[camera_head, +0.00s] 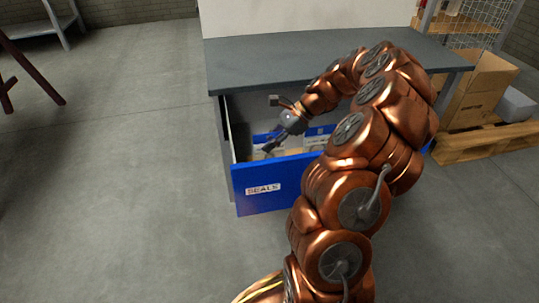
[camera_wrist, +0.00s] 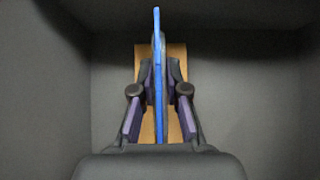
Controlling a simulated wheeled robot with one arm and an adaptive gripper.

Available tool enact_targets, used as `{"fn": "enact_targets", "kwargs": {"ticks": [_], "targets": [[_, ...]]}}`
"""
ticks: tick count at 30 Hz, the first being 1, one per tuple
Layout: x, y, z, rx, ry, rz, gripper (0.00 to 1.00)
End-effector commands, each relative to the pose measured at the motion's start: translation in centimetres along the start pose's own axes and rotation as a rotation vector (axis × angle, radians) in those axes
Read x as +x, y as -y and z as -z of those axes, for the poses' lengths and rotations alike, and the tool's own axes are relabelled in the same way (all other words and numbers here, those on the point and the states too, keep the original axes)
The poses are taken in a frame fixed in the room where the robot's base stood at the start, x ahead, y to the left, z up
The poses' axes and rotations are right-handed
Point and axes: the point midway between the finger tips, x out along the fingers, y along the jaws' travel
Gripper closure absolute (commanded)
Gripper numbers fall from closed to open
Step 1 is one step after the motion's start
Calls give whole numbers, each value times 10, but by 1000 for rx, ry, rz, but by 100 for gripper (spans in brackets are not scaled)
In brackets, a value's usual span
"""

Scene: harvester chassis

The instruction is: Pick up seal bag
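The drawer (camera_head: 280,190) is pulled out, with a blue front labelled SEALS. In the head view, blue-and-white packages (camera_head: 318,131) show inside it, partly hidden by my arm. My gripper (camera_head: 274,125) is over the left part of the drawer with its fingers apart. In the wrist view, my gripper (camera_wrist: 158,118) straddles a thin upright blue thing (camera_wrist: 157,60), seen edge-on, perhaps a seal bag.
The drawer sits under a dark grey desk (camera_head: 245,65). Grey walls (camera_wrist: 60,100) surround my gripper in the wrist view. Cardboard boxes (camera_head: 480,92) stand on a wooden pallet (camera_head: 470,143) at the right.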

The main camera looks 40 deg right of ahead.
Motion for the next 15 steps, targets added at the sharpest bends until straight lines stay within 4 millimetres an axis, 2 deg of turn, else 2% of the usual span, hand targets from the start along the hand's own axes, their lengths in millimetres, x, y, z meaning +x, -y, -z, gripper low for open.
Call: {"fn": "enact_targets", "kwargs": {"ticks": [3,15], "targets": [[0,0,0,0,0,0,100],[-1,0,-1,0,0,0,100]]}}
